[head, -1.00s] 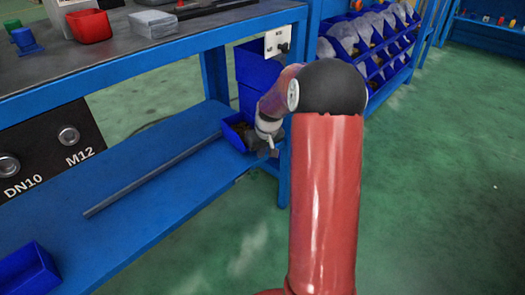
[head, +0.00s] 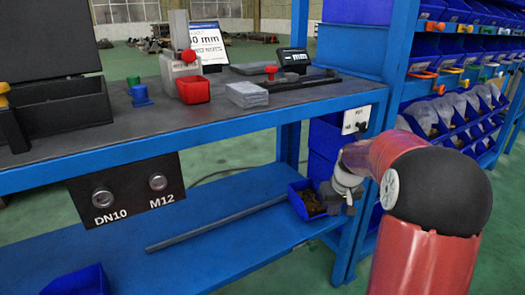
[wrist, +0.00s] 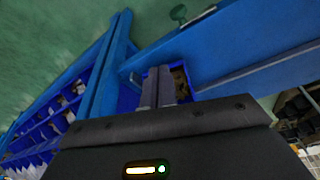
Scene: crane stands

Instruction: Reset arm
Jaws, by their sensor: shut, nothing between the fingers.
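My arm reaches forward at the right of the head view, past the right end of the blue workbench. My gripper (head: 338,200) is low near the bench's right leg, beside a small blue bin (head: 303,203) with brownish contents on the lower shelf. In the wrist view my gripper (wrist: 158,75) shows two dark fingers side by side, shut with nothing between them. The bin (wrist: 184,82) appears just beyond the fingers. I cannot tell whether the fingers touch the bin.
The dark benchtop (head: 130,122) carries a red bin (head: 193,89), a grey block (head: 246,94) and a blue cup (head: 140,95). A grey rod (head: 215,224) lies on the lower shelf (head: 200,262). Racks of blue bins (head: 455,115) stand at the right. Green floor shows between.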

